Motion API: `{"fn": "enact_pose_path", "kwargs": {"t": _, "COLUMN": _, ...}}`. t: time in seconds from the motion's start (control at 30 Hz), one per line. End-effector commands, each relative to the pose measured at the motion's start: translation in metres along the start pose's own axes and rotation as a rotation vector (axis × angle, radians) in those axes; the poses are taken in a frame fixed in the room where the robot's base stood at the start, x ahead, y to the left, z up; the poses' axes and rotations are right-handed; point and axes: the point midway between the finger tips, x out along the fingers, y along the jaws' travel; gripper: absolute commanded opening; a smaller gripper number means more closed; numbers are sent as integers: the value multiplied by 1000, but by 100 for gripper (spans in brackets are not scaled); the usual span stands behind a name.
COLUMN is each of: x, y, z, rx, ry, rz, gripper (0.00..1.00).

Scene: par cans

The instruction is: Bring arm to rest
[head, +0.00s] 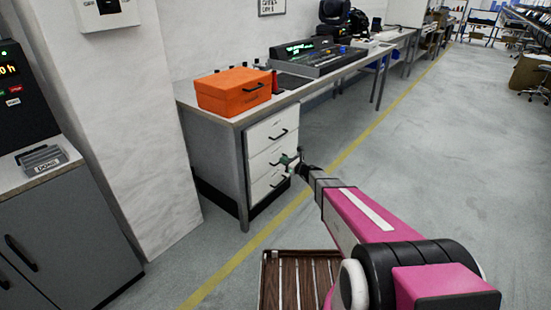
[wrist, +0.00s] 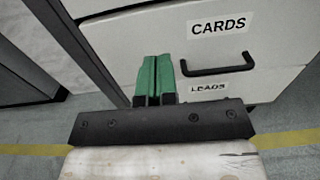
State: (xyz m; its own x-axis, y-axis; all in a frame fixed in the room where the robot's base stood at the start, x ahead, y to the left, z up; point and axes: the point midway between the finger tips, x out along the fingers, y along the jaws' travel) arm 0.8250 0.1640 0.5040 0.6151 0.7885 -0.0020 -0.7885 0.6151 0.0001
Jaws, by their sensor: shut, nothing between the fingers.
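My gripper (head: 287,159) is at the end of my outstretched pink arm, in front of the white drawers of the desk in the head view. In the wrist view its green fingers (wrist: 154,80) are together with nothing between them. They point at the drawer fronts. The drawer marked CARDS (wrist: 235,45) has a black handle and looks closed. The drawer marked LEADS (wrist: 240,82) is below it, partly hidden by my gripper. Whether the fingers touch a drawer front cannot be told.
The desk (head: 222,158) carries an orange box (head: 232,92) and a mixing console (head: 318,60). A slatted wooden surface (head: 295,285) lies below my arm. A grey cabinet (head: 65,240) and a white pillar (head: 120,130) stand at left. The floor (head: 440,150) at right is open.

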Motion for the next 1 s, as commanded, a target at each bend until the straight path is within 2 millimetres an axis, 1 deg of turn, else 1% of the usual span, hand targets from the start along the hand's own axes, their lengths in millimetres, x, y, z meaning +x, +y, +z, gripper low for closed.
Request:
{"fn": "enact_pose_path", "kwargs": {"t": 0.03, "x": -12, "y": 1, "z": 1, "rx": 0, "ry": 0, "rz": -2, "gripper": 0}}
{"fn": "enact_pose_path", "kwargs": {"t": 0.2, "x": -31, "y": 0, "z": 1, "rx": 0, "ry": -1, "rz": -1, "gripper": 0}}
{"fn": "enact_pose_path", "kwargs": {"t": 0.37, "x": -40, "y": 3, "z": 2, "rx": -16, "ry": 7, "rz": 8, "gripper": 0}}
{"fn": "enact_pose_path", "kwargs": {"t": 0.47, "x": -45, "y": 15, "z": 6, "rx": -79, "ry": 38, "rz": 43, "gripper": 0}}
{"fn": "enact_pose_path", "kwargs": {"t": 0.57, "x": -54, "y": 35, "z": 12, "rx": -199, "ry": 97, "rz": 110, "gripper": 0}}
{"fn": "enact_pose_path", "kwargs": {"t": 0.67, "x": -68, "y": 60, "z": 18, "rx": -363, "ry": 173, "rz": 208, "gripper": 0}}
{"fn": "enact_pose_path", "kwargs": {"t": 0.77, "x": -88, "y": 86, "z": 21, "rx": -541, "ry": 255, "rz": 322, "gripper": 0}}
{"fn": "enact_pose_path", "kwargs": {"t": 0.8, "x": -96, "y": 96, "z": 23, "rx": -615, "ry": 288, "rz": 374, "gripper": 0}}
{"fn": "enact_pose_path", "kwargs": {"t": 0.87, "x": -111, "y": 110, "z": 24, "rx": -729, "ry": 339, "rz": 455, "gripper": 0}}
{"fn": "enact_pose_path", "kwargs": {"t": 1.0, "x": -152, "y": 138, "z": 27, "rx": -984, "ry": 451, "rz": 662, "gripper": 0}}
